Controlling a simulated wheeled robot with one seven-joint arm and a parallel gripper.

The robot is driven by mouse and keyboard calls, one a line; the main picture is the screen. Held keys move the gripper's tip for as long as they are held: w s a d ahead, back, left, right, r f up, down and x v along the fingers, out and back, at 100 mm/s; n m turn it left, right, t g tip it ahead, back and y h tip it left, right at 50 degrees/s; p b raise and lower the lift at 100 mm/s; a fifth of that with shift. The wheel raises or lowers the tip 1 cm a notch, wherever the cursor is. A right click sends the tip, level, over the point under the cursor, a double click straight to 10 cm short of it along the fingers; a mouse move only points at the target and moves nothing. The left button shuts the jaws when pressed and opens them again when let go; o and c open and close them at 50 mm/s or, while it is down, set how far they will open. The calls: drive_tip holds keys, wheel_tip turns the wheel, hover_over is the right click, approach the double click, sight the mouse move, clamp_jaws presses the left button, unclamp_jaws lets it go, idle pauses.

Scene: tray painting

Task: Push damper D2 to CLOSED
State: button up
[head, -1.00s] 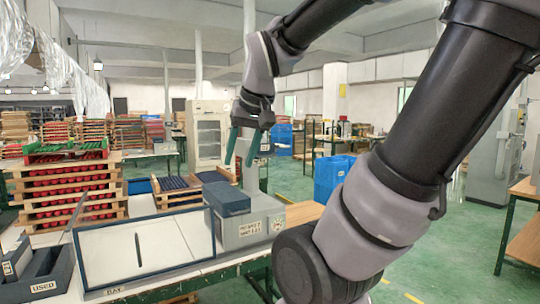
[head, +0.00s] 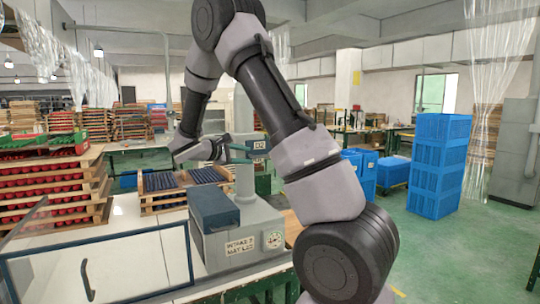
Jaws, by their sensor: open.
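A dark plate marked D2 (head: 259,144) sits on the upright grey duct (head: 243,185) that rises from a grey machine housing (head: 240,238). The damper's handle and its position are too small or hidden to tell. My gripper (head: 238,149) is at the duct, left of the D2 plate and at about its height.
A framed clear-fronted booth (head: 100,262) stands at front left. Trays of dark rods (head: 180,184) lie behind. Blue crates (head: 438,165) stand on the floor at right.

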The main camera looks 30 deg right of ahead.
sight(260, 156)
drive_tip(key=shift+n+t, duration=0.3)
drive_tip(key=shift+t, duration=0.1)
drive_tip(key=x, duration=0.5)
drive_tip(key=w+x, duration=0.1)
drive_tip(key=x, duration=0.5)
drive_tip(key=shift+w, duration=0.2)
clamp_jaws()
idle(0.7)
